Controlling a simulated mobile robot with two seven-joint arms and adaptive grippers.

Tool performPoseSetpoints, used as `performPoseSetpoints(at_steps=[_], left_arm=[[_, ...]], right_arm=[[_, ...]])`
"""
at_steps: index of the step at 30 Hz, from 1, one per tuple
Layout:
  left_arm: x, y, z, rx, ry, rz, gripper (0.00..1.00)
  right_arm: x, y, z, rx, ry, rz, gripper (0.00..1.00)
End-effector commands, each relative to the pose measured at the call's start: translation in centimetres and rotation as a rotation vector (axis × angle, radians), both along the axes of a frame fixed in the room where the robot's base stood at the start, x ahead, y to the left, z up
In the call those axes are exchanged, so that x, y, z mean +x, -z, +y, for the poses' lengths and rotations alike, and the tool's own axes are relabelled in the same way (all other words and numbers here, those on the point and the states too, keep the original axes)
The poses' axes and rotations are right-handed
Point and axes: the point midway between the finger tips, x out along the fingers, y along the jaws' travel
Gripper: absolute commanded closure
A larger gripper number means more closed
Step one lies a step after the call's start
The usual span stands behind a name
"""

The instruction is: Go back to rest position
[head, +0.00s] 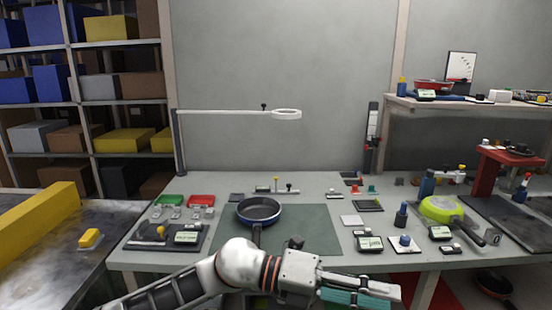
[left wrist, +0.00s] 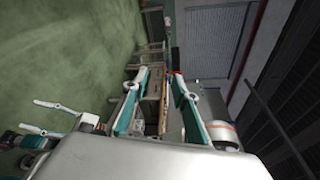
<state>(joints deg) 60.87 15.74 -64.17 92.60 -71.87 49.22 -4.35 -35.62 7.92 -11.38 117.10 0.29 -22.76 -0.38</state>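My left gripper (head: 385,291) is at the bottom of the head view, in front of the workbench, and holds nothing that I can see. The left wrist view shows its two teal and white fingers (left wrist: 160,76) spread apart with an empty gap. In the lower left of the left wrist view, white and teal parts (left wrist: 55,122) look like my right gripper; its finger opening is unclear. A dark blue frying pan (head: 259,210) lies on the green mat (head: 312,222), apart from my left gripper. My left forearm partly covers the mat's front.
A shelf rack (head: 85,100) stands left, beside a side table with a yellow bar (head: 40,215). A red stand (head: 485,172) is right.

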Motion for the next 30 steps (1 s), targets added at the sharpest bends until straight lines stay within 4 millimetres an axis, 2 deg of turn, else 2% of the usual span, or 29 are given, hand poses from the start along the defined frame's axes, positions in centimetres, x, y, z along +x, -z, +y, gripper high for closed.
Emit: performPoseSetpoints(at_steps=[3, 8, 11, 14, 17, 20, 23, 26, 30], left_arm=[[-0.1, -1.7, 0.2, -0.163, -0.083, 0.173, 0.72], [1.6, -2.6, 2.1, -0.354, -0.23, 0.407, 0.72], [3.1, -2.0, 4.1, -0.454, -0.337, 0.558, 0.72], [4.8, -0.4, 6.8, -0.539, -0.457, 0.709, 0.72], [6.1, 2.3, 9.9, -0.612, -0.586, 0.862, 0.72], [6.9, 5.9, 13.4, -0.668, -0.722, 1.016, 0.72], [6.8, 10.3, 17.2, -0.708, -0.866, 1.167, 0.72], [5.6, 15.4, 21.0, -0.733, -1.016, 1.317, 0.72], [1.9, 22.8, 26.6, -0.741, -1.233, 1.52, 0.72]], right_arm=[[0.1, -0.5, 0.1, 0.003, 0.0, -0.002, 0.6], [0.3, -1.3, 0.2, 0.01, 0.0, -0.01, 0.6], [0.4, -1.6, 0.3, 0.012, 0.0, -0.011, 0.6], [0.2, -1.6, 0.3, 0.013, -0.001, -0.004, 0.6], [-0.2, -1.6, 0.3, 0.014, 0.0, 0.003, 0.6], [-0.4, -1.9, 0.3, 0.016, 0.0, 0.006, 0.6], [-0.5, -2.2, 0.4, 0.021, 0.001, 0.007, 0.6], [-0.5, -2.4, 0.5, 0.024, 0.001, 0.007, 0.6], [-0.6, -2.5, 0.5, 0.027, 0.003, 0.011, 0.6]])
